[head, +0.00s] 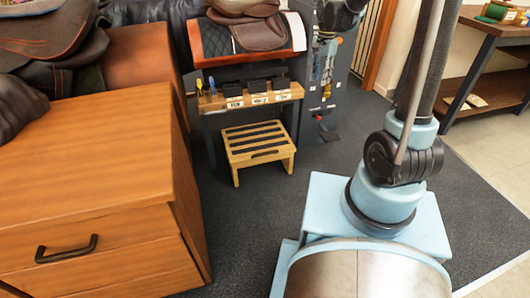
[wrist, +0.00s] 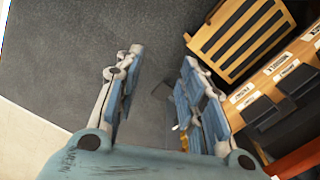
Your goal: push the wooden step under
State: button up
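The wooden step (head: 258,146) is a low light-wood stool with dark strips on its top. It stands upright on the dark floor, in front of a wooden rack stand (head: 262,99). It appears partly cut off at the top of the wrist view (wrist: 240,36). My gripper (wrist: 158,78) is open and empty in the wrist view, with its two fingers well apart and dark floor between them. The step lies beyond the right finger, apart from it. In the head view my fingertips cannot be made out clearly.
A wooden cabinet (head: 100,190) with a drawer handle stands at the left. A saddle on a display (head: 250,40) is behind the rack, with a dark tool panel (head: 335,85) beside it. A wooden bench (head: 480,70) is at the right. Dark floor (head: 250,220) is clear before the step.

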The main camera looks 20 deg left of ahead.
jog(key=w+a+f+m+g, duration=0.1)
jog(key=w+a+f+m, duration=0.35)
jog(key=a+f, duration=1)
jog(key=a+f+h, duration=0.1)
jog(key=a+f, duration=1)
jog(key=f, duration=0.5)
jog(key=shift+m+g, duration=0.25)
jog(key=shift+g, duration=0.05)
jog(key=s+f, duration=0.1)
jog(key=f, duration=0.4)
jog(key=s+d+f, duration=0.1)
jog(key=f, duration=0.5)
jog(key=s+f, duration=0.1)
jog(key=f, duration=0.4)
jog(key=shift+s+d+f, duration=0.2)
jog(key=shift+d+f, duration=0.15)
grip_shut()
